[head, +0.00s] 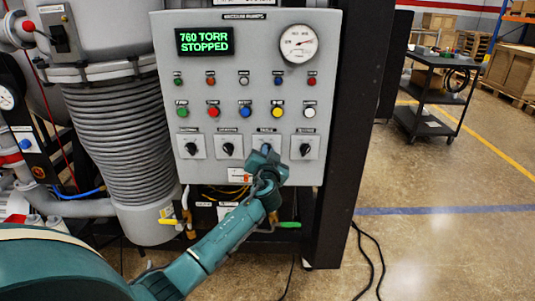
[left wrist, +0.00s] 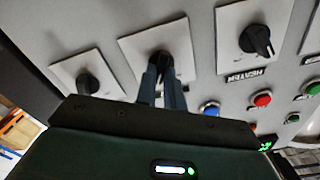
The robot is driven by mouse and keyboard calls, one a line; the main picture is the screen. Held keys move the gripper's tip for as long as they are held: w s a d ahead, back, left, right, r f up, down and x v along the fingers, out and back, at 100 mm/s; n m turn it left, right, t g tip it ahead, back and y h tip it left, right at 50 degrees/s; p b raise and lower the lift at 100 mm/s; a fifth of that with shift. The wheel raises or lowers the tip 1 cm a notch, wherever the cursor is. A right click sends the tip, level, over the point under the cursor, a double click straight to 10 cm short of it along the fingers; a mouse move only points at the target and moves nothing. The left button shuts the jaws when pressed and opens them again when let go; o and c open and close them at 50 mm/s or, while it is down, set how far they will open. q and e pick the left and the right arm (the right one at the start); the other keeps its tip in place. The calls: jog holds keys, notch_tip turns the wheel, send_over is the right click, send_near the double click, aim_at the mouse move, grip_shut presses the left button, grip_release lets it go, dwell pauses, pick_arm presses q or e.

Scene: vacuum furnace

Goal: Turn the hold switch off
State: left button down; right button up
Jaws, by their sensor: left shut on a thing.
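My left gripper (head: 267,149) reaches up from below to the third of the rotary switches on the grey control panel (head: 212,90). In the left wrist view its two fingers (left wrist: 163,80) are shut around the black knob (left wrist: 160,58) of that switch, on a white square plate. The gripper hides most of this knob in the head view. Its label is too small to read, so I cannot confirm that it is the hold switch. The neighbouring knob (left wrist: 258,42) has a label reading HEATER. My right gripper is not in view.
Another rotary switch (head: 305,149) is close on the right of my gripper. Coloured buttons (head: 245,110) sit above the switches, with a display (head: 205,42) reading 760 TORR STOPPED and a gauge (head: 298,44). A dark cart (head: 435,95) stands far right.

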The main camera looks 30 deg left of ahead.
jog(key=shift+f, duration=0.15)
pick_arm(q)
jog(key=shift+s+a+n+b, duration=0.1)
jog(key=shift+n+b, duration=2.85)
jog(key=shift+b, duration=0.05)
jog(key=shift+s+a+n+b, duration=0.1)
jog(key=shift+n+b, duration=2.85)
jog(key=shift+b, duration=0.05)
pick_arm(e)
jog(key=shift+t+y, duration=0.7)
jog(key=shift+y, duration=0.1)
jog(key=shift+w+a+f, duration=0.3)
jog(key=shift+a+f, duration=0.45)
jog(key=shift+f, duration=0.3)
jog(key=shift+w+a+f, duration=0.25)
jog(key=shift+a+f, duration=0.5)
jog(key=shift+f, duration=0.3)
pick_arm(q)
jog(key=c, duration=1.5)
grip_release()
